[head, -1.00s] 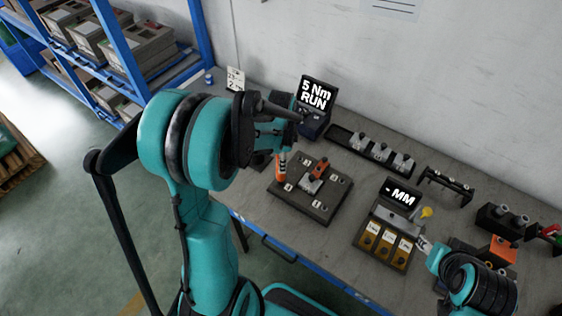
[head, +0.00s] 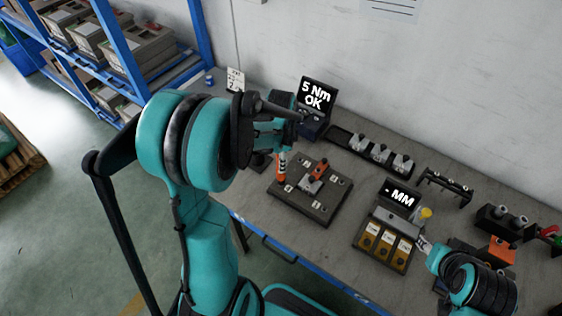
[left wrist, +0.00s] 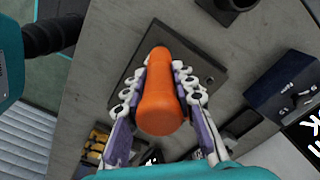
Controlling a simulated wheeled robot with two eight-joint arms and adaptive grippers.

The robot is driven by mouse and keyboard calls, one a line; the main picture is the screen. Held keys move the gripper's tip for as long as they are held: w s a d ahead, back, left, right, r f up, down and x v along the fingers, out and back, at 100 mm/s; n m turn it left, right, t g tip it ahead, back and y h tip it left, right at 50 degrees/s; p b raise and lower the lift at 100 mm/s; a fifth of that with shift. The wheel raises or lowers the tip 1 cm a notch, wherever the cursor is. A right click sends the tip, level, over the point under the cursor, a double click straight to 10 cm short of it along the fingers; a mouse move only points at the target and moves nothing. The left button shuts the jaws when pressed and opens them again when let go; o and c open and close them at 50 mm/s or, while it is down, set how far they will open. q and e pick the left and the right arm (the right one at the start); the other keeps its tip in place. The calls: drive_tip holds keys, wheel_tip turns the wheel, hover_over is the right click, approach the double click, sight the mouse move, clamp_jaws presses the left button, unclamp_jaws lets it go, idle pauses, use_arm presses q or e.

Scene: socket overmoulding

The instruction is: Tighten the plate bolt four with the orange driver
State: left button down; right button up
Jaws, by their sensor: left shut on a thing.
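The orange driver (head: 281,170) stands about upright over the left part of the dark bolt plate (head: 325,211). My left gripper (head: 276,140) is shut on the driver from above. In the left wrist view the driver's orange handle (left wrist: 161,92) sits between both fingers, with the plate (left wrist: 126,83) behind it. The driver's tip and the bolt under it cannot be made out. An orange and grey part (head: 314,177) sits at the plate's middle, with small pale marked spots around it. The torque display (head: 315,96) reads "5 Nm OK". My right gripper (head: 432,255) is at the lower right, its fingers unclear.
A dark tray (head: 341,136) with several grey metal parts lies behind the plate. A display (head: 399,193) reading "- MM" stands to the right, with yellow bins (head: 385,247) before it. A dark rack (head: 446,187) stands farther right. Blue shelving (head: 110,40) is at the left.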

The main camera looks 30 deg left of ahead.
use_arm(q)
drive_tip(key=shift+r+p, duration=1.35)
drive_tip(key=shift+r, duration=0.7)
